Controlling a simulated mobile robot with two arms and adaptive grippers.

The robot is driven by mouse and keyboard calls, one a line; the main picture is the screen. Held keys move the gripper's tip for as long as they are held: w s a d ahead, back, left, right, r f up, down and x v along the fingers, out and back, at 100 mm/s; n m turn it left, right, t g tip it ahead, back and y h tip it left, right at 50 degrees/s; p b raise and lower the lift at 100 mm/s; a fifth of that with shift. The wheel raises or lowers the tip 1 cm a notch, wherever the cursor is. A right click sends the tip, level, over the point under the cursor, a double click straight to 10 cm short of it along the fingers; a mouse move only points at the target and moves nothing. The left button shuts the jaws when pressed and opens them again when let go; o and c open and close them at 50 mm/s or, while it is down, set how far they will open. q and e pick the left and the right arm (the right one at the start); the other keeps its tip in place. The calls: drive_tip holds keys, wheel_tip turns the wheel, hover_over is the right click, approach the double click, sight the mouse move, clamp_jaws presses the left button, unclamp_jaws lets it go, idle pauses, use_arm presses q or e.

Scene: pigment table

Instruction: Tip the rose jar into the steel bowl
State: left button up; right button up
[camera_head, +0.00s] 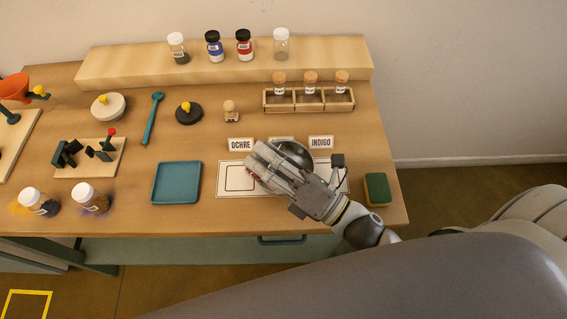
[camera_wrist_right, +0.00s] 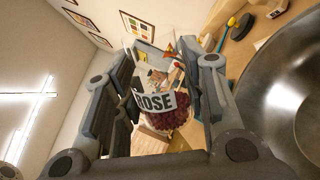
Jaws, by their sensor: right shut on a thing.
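My right gripper (camera_head: 264,168) is over the white mat, just left of and partly in front of the steel bowl. In the right wrist view its fingers are shut on the rose jar (camera_wrist_right: 155,101), a clear jar with dark red contents and a label reading ROSE. In the head view the jar is almost wholly hidden behind the fingers. The steel bowl (camera_head: 299,153) shows as a dark round rim behind the hand; it also fills the right side of the right wrist view (camera_wrist_right: 287,82). The jar looks tilted beside the bowl; the exact angle is unclear. My left gripper is not seen.
The white mat (camera_head: 228,192) lies under the hand, with OCHRE (camera_head: 240,144) and INDIGO (camera_head: 320,142) signs behind it. A green-yellow sponge (camera_head: 377,189) is to the right. A teal tray (camera_head: 176,183) lies left. A vial rack (camera_head: 309,101) stands behind.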

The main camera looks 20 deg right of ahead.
drive_tip(key=shift+r+m, duration=0.3)
drive_tip(key=shift+m, duration=0.3)
drive_tip(key=shift+f+m+t+h+b, duration=0.15)
drive_tip(key=shift+f+m+t+b, duration=0.15)
drive_tip(key=shift+m, duration=0.35)
drive_tip(key=shift+f+m+t+h+b, duration=0.2)
drive_tip(key=shift+m+b, duration=0.1)
drive_tip(key=shift+m, duration=0.35)
drive_tip(key=shift+r+m, duration=0.35)
drive_tip(key=shift+m, duration=0.25)
drive_tip(key=shift+d+r+m+t, duration=0.15)
drive_tip(key=shift+m+t, duration=0.15)
drive_tip(key=shift+m, duration=0.3)
drive_tip(key=shift+f+m+h, duration=0.25)
drive_tip(key=shift+m+h, duration=0.05)
drive_tip(key=shift+h, duration=0.05)
drive_tip(key=shift+w+f+m, duration=0.1)
drive_tip(key=shift+f+m, duration=0.1)
drive_tip(key=shift+m, duration=0.4)
drive_tip(key=shift+d+r+m+t+h+p, duration=0.1)
drive_tip(key=shift+r+m+t+h+p, duration=0.15)
drive_tip(key=shift+m+p, duration=0.3)
drive_tip(key=shift+d+r+m+t+h+p, duration=0.15)
drive_tip(key=shift+m+t+h+p, duration=0.15)
drive_tip(key=shift+m, duration=0.35)
drive_tip(key=shift+w, duration=0.1)
